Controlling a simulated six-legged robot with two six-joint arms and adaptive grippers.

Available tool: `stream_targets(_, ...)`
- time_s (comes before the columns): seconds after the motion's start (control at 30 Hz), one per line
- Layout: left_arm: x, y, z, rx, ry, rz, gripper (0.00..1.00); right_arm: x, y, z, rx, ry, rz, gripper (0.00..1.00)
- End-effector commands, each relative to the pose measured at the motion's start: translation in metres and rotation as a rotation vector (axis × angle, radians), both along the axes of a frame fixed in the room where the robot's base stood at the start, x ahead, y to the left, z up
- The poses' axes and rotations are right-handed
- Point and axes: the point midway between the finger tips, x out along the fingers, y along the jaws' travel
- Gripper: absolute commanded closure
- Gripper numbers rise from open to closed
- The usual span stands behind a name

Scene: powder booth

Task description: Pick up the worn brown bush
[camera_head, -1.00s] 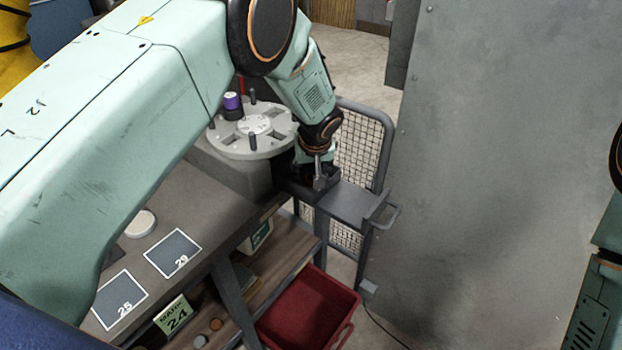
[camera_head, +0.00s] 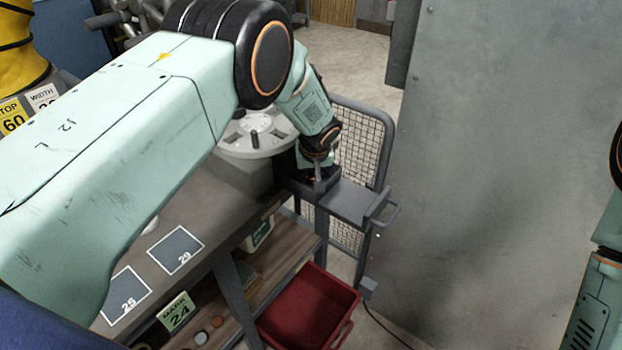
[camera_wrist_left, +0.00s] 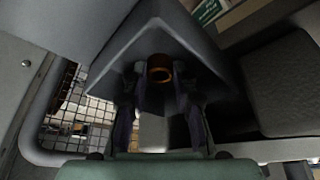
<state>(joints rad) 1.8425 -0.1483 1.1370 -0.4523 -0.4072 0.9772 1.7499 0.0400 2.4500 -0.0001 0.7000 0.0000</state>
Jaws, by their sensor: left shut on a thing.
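The worn brown bush (camera_wrist_left: 159,68) is a short brown ring with a dark hollow in the left wrist view. It sits between the fingertips of my left gripper (camera_wrist_left: 160,76), which is shut on it. Dark tray walls surround it, and I cannot tell whether it touches the tray floor. In the head view my left gripper (camera_head: 318,172) points down into the small dark tray (camera_head: 325,190) at the bench end, and the bush is hidden there. My right gripper is out of view; only part of my right arm shows at the right edge.
A grey platform with a handle (camera_head: 355,203) adjoins the tray. A round grey turntable with pegs (camera_head: 258,140) stands behind it. A mesh guard (camera_head: 358,150), a large grey panel (camera_head: 500,180) and a red bin (camera_head: 308,308) are nearby.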

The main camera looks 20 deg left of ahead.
Motion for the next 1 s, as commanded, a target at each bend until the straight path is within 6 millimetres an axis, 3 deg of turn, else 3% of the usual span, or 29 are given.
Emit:
stream_targets(0.2, -0.001, 0.000, -0.002, 0.000, 0.003, 0.000, 1.00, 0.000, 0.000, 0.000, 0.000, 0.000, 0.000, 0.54)
stream_targets(0.53, -0.001, 0.000, 0.002, 0.001, 0.003, 0.000, 1.00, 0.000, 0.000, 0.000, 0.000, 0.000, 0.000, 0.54)
stream_targets(1.0, 0.000, 0.000, 0.083, 0.001, -0.001, -0.001, 1.00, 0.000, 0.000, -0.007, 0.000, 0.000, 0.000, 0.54)
